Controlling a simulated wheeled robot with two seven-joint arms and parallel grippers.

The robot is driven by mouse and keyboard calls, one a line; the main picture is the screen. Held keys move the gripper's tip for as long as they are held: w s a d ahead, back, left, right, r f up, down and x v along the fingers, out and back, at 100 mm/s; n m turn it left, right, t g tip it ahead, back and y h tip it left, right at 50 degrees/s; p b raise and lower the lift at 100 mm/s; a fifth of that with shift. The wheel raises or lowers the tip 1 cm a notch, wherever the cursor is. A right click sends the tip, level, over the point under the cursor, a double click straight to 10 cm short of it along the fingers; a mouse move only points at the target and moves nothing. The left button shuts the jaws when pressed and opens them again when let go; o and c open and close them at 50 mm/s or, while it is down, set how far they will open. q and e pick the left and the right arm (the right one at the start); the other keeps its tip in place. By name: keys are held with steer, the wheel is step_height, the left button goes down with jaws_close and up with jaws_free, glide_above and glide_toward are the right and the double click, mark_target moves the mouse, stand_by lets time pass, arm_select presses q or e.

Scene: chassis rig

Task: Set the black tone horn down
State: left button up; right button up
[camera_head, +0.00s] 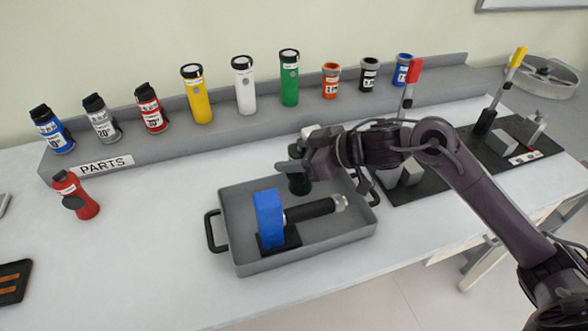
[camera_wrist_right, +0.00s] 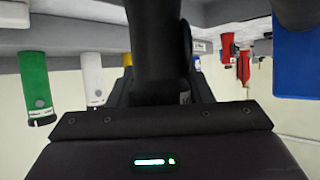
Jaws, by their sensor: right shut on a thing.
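My right gripper (camera_head: 303,166) is shut on a black cylindrical thing, which I take for the black tone horn (camera_head: 299,184). The horn hangs below the jaws, over the back part of the grey tray (camera_head: 235,208). I cannot tell whether its lower end touches the tray floor. In the right wrist view the black horn (camera_wrist_right: 157,45) fills the middle between the jaws, and its far end is cut off by the frame. My left gripper is not in view.
In the tray stands a blue block (camera_head: 269,217) with a black-handled cylinder (camera_head: 312,210). Coloured canisters line the grey PARTS shelf (camera_head: 225,135) behind. Black boards with levers (camera_head: 408,85) lie at right.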

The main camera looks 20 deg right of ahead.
steer(key=shift+f, duration=1.85)
steer(key=shift+f, duration=0.2)
steer(key=o, duration=1.2)
